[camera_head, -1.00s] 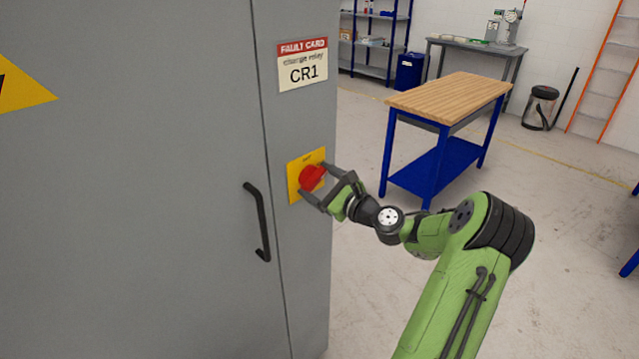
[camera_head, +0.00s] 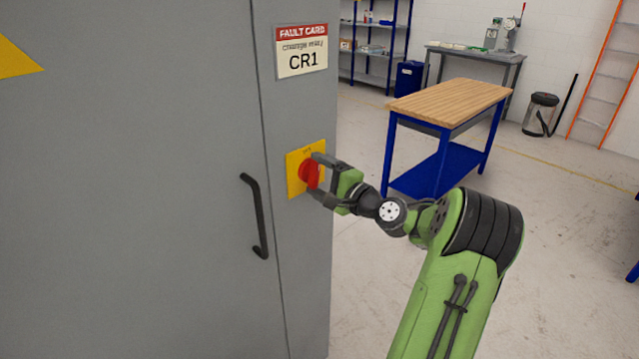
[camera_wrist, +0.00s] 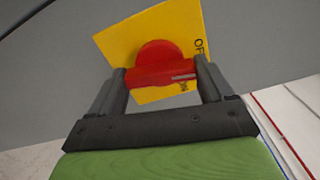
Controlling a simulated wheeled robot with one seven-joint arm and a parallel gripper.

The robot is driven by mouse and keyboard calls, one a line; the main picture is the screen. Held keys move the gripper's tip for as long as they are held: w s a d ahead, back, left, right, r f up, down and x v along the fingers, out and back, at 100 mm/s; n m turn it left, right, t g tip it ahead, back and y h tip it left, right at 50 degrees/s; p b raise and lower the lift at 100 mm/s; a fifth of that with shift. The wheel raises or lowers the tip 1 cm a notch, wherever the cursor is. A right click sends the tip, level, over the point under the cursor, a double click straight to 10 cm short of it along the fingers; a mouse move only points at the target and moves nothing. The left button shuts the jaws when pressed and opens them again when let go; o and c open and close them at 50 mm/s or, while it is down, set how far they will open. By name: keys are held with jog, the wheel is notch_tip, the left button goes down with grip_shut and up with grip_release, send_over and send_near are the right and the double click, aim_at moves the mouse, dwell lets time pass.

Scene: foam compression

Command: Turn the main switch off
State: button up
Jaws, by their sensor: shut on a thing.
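The main switch is a red rotary knob (camera_head: 308,173) on a yellow plate (camera_head: 293,180), set in the narrow right part of the grey cabinet front. My gripper (camera_head: 317,173) is at the knob, with one finger above and one below it in the head view. In the wrist view my gripper (camera_wrist: 162,85) is shut on the red knob (camera_wrist: 160,62), a finger at each end of its handle bar. The yellow plate (camera_wrist: 140,30) bears the letters "OF" and "ON" near the right finger; the rest of its lettering is hidden or unclear.
The cabinet (camera_head: 130,200) has a black door handle (camera_head: 256,215) left of the switch. A fault card (camera_head: 302,50) reading CR1 is above it. A wood-topped workbench (camera_head: 450,100) stands behind at the right, with open floor around it.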

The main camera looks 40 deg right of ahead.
jog(key=shift+f+n+b, duration=0.1)
jog(key=shift+n+b, duration=0.6)
jog(key=shift+n, duration=0.3)
jog(key=o, duration=0.9)
jog(key=shift+o, duration=0.2)
jog(key=s, duration=1.5)
jog(key=shift+s+d, duration=0.2)
jog(key=shift+s, duration=0.2)
